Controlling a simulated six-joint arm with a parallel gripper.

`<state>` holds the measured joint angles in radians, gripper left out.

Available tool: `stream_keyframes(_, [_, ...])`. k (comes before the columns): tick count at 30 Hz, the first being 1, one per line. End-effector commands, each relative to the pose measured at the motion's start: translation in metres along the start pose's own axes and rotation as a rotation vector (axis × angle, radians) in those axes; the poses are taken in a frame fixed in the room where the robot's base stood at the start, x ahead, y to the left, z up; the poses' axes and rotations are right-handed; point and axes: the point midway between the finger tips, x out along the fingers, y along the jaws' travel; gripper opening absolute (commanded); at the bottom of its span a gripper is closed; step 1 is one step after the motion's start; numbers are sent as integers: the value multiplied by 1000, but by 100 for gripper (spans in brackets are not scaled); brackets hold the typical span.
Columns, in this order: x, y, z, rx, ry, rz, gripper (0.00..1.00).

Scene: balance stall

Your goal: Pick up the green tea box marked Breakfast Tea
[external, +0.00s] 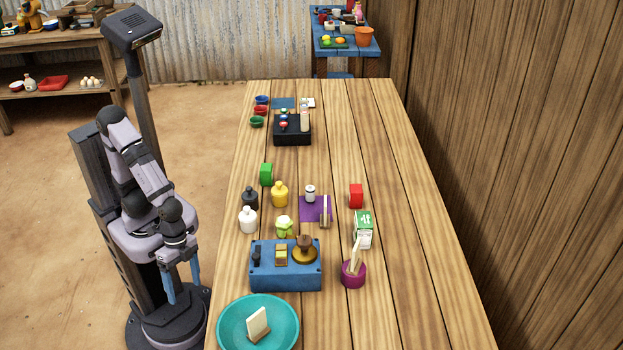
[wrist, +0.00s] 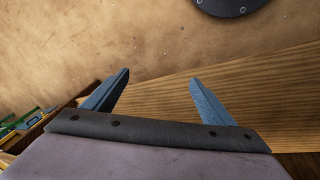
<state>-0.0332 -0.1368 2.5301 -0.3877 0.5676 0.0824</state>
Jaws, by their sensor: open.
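A plain green box (external: 266,174) stands near the left edge of the wooden table, behind the bottles. A green and white carton (external: 363,229) stands at the right, behind the purple pot. No lettering is legible on either, so I cannot tell which is marked Breakfast Tea. My gripper (external: 182,280) hangs left of the table, away from both, with its blue fingers apart. The wrist view shows my gripper (wrist: 160,78) empty, with bare floor and a strip of wood beyond it; neither box shows there.
A red box (external: 356,196) stands behind the carton. The purple pot (external: 353,274) holds upright pale items. A blue case (external: 286,266), a teal bowl (external: 229,323) and several small bottles crowd the near left. The table's right side is clear.

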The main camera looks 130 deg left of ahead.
Motion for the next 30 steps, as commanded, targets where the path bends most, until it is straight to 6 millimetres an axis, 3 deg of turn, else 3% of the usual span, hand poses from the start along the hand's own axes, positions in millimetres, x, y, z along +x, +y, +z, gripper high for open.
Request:
stream_keyframes(1, [-32, 14, -16, -44, 35, 30, 78])
stream_keyframes(6, [-87, 44, -60, -201, 153, 126, 78])
stream_keyframes(16, [-170, 62, -129, -419, 338, 219, 78])
stream_keyframes(20, [-209, 47, -172, -364, 483, 162, 78])
stream_keyframes(26, [-278, 2, -257, -67, 766, -87, 78])
stream_keyframes(30, [-287, -24, -310, 115, 872, -259, 78])
